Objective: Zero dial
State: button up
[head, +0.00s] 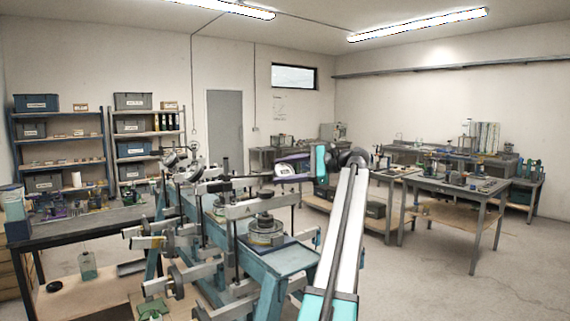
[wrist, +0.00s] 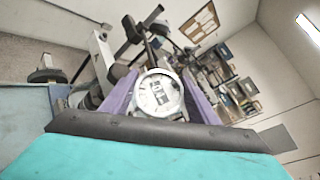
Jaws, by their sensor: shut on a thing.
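A round dial (wrist: 158,93) with a white face and pale metal rim sits between the two purple fingers of my gripper (wrist: 150,84) in the wrist view. The fingers flank its rim, and my gripper is shut on it. Dark marks show on the face, but they are too small to read. In the head view, my gripper (head: 277,169) points left above the right part of a blue lever frame (head: 293,262). Another round gauge (head: 171,160) stands at the frame's far left end.
The frame carries grey levers, posts and a stacked round weight (head: 265,229) below my gripper. A dark-framed bench (head: 75,232) is at left, with shelves (head: 62,150) behind. A grey worktable (head: 455,188) stands at right. The floor at front right is clear.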

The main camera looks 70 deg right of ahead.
jog(key=shift+p, duration=0.3)
dwell(0.4)
jog(key=o, duration=1)
jog(key=shift+s, duration=0.1)
jog(key=shift+o, duration=0.2)
jog(key=shift+b+v, duration=0.3)
jog(key=shift+v, duration=0.5)
jog(key=p+v, duration=0.6)
jog(key=v, duration=0.6)
jog(key=shift+p, duration=0.35)
